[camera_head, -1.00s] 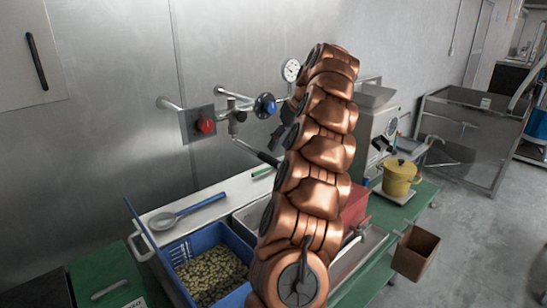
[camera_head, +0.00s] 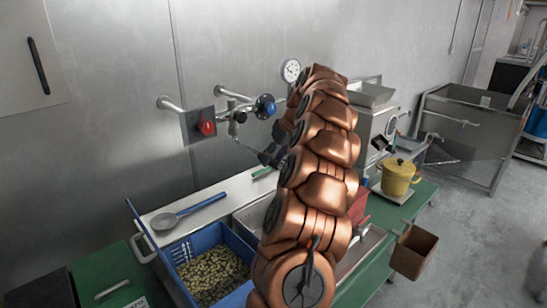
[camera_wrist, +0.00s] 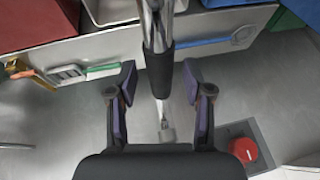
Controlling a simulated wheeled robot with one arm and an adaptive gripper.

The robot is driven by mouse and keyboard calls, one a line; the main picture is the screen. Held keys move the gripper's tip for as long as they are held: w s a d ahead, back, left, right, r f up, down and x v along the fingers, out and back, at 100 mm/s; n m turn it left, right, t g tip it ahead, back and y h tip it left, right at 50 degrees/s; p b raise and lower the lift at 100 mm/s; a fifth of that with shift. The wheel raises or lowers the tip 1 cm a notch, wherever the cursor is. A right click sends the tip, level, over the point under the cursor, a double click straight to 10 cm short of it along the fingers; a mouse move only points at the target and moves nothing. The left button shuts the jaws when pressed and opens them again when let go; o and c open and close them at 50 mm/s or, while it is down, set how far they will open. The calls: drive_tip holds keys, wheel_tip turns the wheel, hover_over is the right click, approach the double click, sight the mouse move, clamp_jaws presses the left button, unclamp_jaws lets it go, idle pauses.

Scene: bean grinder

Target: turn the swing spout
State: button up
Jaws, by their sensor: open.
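In the wrist view the spout's black sleeve (camera_wrist: 160,74) and chrome pipe run between my fingers. My gripper (camera_wrist: 160,85) is open, with one finger on each side of the sleeve and a visible gap at both sides. In the head view my gripper (camera_head: 272,150) is beside the spout's outer end, which it and my arm partly hide.
A red knob (camera_head: 207,128) sits on a wall plate, also in the wrist view (camera_wrist: 243,150). A pressure gauge (camera_head: 291,70) is above. Below are a blue crate of beans (camera_head: 190,247) and a blue-handled strainer (camera_head: 165,221). A yellow pot (camera_head: 398,178) stands right.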

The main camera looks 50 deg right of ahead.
clamp_jaws()
idle(0.4)
